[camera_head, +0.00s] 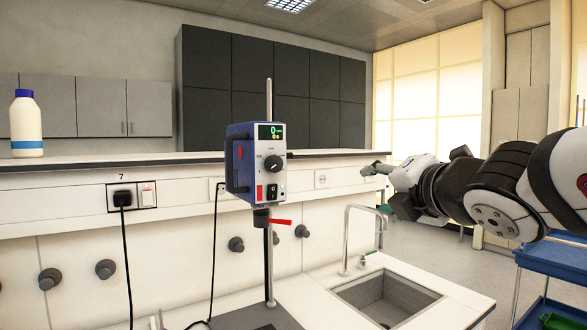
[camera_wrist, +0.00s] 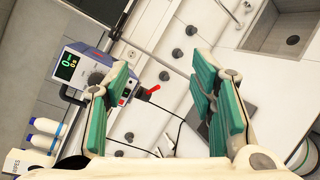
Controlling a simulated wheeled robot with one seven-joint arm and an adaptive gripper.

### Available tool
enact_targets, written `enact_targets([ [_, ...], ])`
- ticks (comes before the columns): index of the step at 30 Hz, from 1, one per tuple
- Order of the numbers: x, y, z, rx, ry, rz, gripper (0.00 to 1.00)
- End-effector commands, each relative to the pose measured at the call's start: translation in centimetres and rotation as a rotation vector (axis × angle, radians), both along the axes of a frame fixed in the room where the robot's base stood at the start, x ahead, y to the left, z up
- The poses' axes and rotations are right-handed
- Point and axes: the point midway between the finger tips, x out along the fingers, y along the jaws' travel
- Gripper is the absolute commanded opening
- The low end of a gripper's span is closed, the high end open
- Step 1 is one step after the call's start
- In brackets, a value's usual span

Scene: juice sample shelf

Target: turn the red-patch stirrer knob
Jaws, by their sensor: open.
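The stirrer (camera_head: 240,165) is a blue box with a pale front, clamped on an upright metal rod. Its black round knob (camera_head: 273,163) sits below a lit display showing 0, and a red patch (camera_head: 259,192) is at the lower left of the front. In the wrist view the stirrer's display (camera_wrist: 67,66) is at the left, and the knob (camera_wrist: 96,78) is partly covered by the left green finger. My gripper (camera_head: 380,188) is to the right of the stirrer, apart from it. In the wrist view my gripper (camera_wrist: 160,72) is open, with nothing between its fingers.
A red clamp handle (camera_head: 281,222) sticks out below the stirrer. A sink (camera_head: 430,310) with a tall tap (camera_head: 347,235) lies at the lower right. A white bottle (camera_head: 25,125) stands on the ledge at left. A blue cart (camera_head: 550,258) is at the far right.

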Motion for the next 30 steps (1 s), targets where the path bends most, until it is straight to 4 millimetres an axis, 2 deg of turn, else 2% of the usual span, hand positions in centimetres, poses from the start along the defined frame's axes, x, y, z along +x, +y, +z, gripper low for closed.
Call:
enact_targets([
  [2,1.4,2.9,1.1,-0.201,-0.12,0.139,0.51],
  [6,2.2,7.2,2.3,-0.484,-0.318,0.329,0.51],
  [10,2.1,9.5,2.7,-0.623,-0.431,0.423,0.51],
  [17,3.0,10.9,2.9,-0.668,-0.471,0.454,0.51],
  [30,9.4,15.6,2.9,-0.665,-0.468,0.452,0.51],
])
